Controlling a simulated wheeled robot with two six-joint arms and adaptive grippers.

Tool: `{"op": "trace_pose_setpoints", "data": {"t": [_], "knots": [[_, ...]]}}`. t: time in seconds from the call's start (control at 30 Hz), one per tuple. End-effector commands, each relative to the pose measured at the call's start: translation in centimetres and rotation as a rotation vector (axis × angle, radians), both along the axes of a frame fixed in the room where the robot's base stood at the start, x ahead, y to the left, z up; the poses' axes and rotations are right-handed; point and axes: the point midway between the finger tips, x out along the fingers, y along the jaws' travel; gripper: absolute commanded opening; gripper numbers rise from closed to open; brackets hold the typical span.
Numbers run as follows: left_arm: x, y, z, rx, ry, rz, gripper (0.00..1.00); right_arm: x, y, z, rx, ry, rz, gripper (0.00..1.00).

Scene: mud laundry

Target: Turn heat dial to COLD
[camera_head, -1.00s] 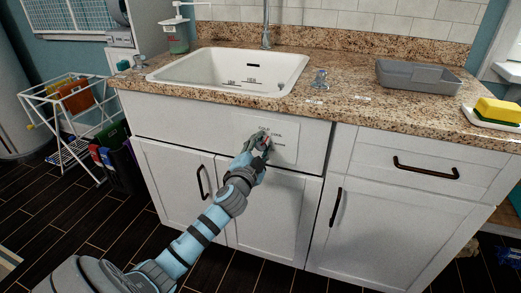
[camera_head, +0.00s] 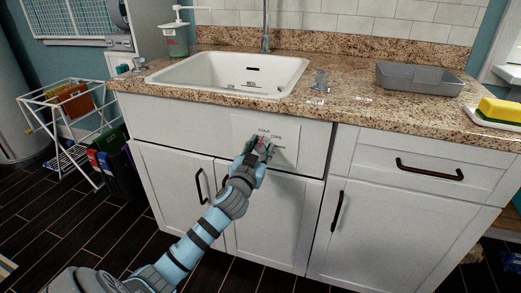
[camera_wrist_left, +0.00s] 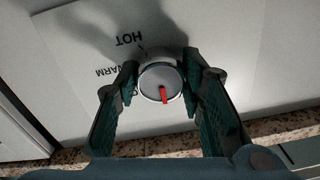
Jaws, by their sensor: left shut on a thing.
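The heat dial (camera_wrist_left: 161,82) is a round pale knob with a red pointer on a white panel (camera_head: 284,155) on the cabinet front below the sink. In the left wrist view its pointer points down, away from the HOT label, and the picture is upside down to the panel. In the head view, COLD is readable just above the dial and COOL to its upper right. My left gripper (camera_head: 261,146) is shut on the dial, one finger on each side, as the left wrist view (camera_wrist_left: 161,86) shows. A finger partly hides a label there. My right gripper is out of view.
The granite countertop (camera_head: 345,108) overhangs the panel, with a white sink (camera_head: 160,77) set in it. Cabinet handles (camera_head: 336,211) stick out below and to the right. A wire drying rack (camera_head: 62,125) stands on the floor at left.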

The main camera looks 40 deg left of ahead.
Motion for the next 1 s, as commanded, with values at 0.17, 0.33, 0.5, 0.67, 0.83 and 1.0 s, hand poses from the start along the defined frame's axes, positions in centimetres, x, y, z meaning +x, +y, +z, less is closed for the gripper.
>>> {"op": "trace_pose_setpoints", "data": {"t": [0.17, 0.33, 0.5, 0.67, 0.83, 1.0], "knots": [[0.0, 0.0, -0.2, -0.014, -0.001, 0.001, 0.08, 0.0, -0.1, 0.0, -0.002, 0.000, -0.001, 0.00], [0.0, 0.0, -0.2, -0.015, -0.002, 0.001, 0.08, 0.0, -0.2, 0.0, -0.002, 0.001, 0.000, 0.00], [0.0, 0.0, -0.2, -0.015, -0.002, 0.001, 0.42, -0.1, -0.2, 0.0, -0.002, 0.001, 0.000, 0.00], [0.0, 0.0, -0.1, -0.014, -0.002, 0.000, 0.56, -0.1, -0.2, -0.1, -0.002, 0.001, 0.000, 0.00], [0.0, 0.0, -0.1, -0.013, -0.003, 0.000, 0.56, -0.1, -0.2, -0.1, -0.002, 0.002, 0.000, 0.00], [-1.1, -0.4, -0.1, -0.012, -0.002, -0.001, 0.56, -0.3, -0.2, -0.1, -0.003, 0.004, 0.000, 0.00]]}}
